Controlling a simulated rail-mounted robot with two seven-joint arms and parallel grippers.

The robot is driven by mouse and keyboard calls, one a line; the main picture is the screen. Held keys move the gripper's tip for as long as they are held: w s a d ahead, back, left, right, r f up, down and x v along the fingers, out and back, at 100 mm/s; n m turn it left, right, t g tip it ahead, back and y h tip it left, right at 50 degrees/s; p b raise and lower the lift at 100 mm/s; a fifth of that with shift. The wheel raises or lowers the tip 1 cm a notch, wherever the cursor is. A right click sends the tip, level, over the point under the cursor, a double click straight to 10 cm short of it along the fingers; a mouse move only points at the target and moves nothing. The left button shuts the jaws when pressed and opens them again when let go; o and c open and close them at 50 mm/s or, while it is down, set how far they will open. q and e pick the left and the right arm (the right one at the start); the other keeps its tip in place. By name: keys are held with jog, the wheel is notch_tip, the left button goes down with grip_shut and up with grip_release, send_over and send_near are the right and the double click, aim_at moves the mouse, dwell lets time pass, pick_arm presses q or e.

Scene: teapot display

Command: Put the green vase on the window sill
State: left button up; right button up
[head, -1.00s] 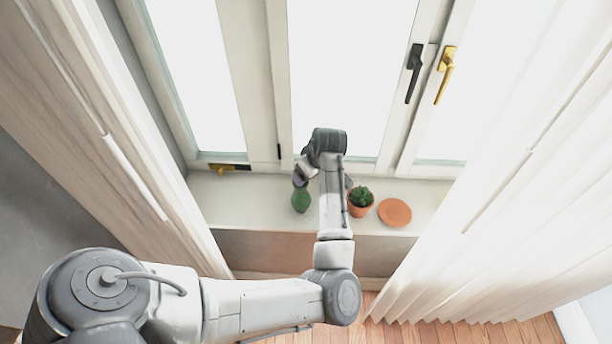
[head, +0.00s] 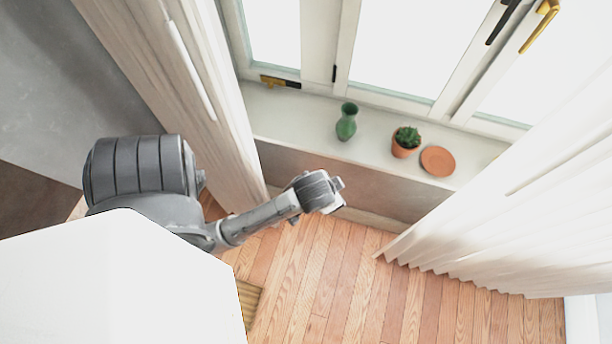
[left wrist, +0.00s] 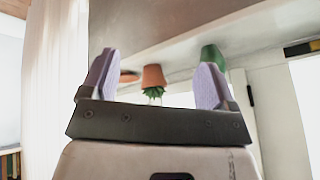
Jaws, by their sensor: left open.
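The green vase (head: 346,122) stands upright on the white window sill (head: 290,112), left of a potted plant. It also shows in the left wrist view (left wrist: 212,55), where the picture is upside down, partly behind a finger. My left gripper (left wrist: 153,85) is open, with its two pale purple fingers apart and nothing between them. In the head view my left arm is folded back below and in front of the sill, clear of the vase; its fingertips are not clearly visible there. My right gripper is not in view.
A small potted cactus (head: 406,141) and a terracotta saucer (head: 437,161) stand right of the vase. Curtains hang on the left (head: 185,90) and right (head: 520,210). Window handles (head: 540,25) are at the upper right.

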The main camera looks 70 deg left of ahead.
pick_arm(q)
jog(key=s+d+f+m+g+h, duration=0.1)
jog(key=s+d+m+h, duration=0.2)
jog(key=s+d, duration=0.6)
jog(key=shift+s+d+f+m+h, duration=0.2)
jog(key=shift+f+m+h, duration=0.15)
jog(key=shift+m, duration=0.25)
